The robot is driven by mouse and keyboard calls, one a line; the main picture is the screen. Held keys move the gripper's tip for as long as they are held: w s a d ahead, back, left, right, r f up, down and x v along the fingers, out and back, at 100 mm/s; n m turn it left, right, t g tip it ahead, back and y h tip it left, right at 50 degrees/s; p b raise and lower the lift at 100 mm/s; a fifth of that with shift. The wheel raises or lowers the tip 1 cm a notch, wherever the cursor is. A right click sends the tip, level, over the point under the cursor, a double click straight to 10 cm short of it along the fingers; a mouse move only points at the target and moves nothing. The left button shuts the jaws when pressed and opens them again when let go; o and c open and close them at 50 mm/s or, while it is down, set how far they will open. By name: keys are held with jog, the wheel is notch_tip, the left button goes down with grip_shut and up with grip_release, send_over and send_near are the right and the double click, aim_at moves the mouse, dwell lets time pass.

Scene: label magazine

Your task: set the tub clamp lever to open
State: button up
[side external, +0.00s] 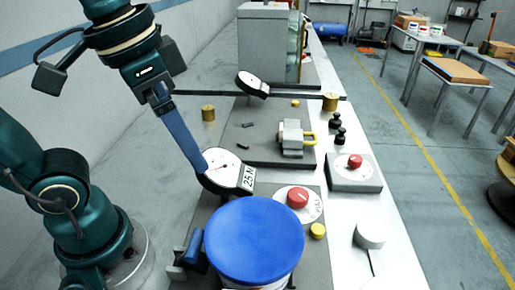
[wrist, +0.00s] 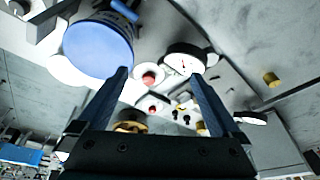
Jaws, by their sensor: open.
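The tub (side external: 255,240) has a round blue lid and stands at the front of the bench; its lid (wrist: 97,48) is at the upper left in the wrist view. A blue clamp lever (side external: 194,250) with a grey bracket is at the tub's left side. In the wrist view the lever (wrist: 124,10) shows at the top edge, beside the lid. Its exact setting is hard to tell. My gripper (side external: 200,167) is above and behind the tub, apart from the lever. In the wrist view my gripper (wrist: 158,74) has its two fingers spread, with nothing held.
A dial gauge (side external: 222,165) marked 25 N stands near my fingertips. A red button (side external: 297,197) is right of it, and another red-button box (side external: 354,171) lies farther right. A grey plate with a yellow-handled clamp (side external: 295,138) is behind. A grey cabinet (side external: 265,45) stands at the back.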

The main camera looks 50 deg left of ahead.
jog(key=d+m+g+y, duration=0.1)
jog(key=d+m+g, duration=0.1)
jog(key=s+d+m+g+y, duration=0.1)
jog(key=d+m+g, duration=0.1)
jog(key=d, duration=0.1)
jog(key=d+m+g+y, duration=0.1)
jog(key=d+m+g, duration=0.1)
jog(key=d, duration=0.1)
jog(key=shift+s+f+m+g+y, duration=0.3)
jog(key=shift+s+m, duration=0.1)
send_over(196, 242)
jog(key=w+d, duration=0.2)
notch_tip(196, 242, down, 7)
jog(key=shift+a+r, duration=0.1)
jog(key=shift+r, duration=0.05)
jog(key=shift+x, duration=2.6)
grip_shut()
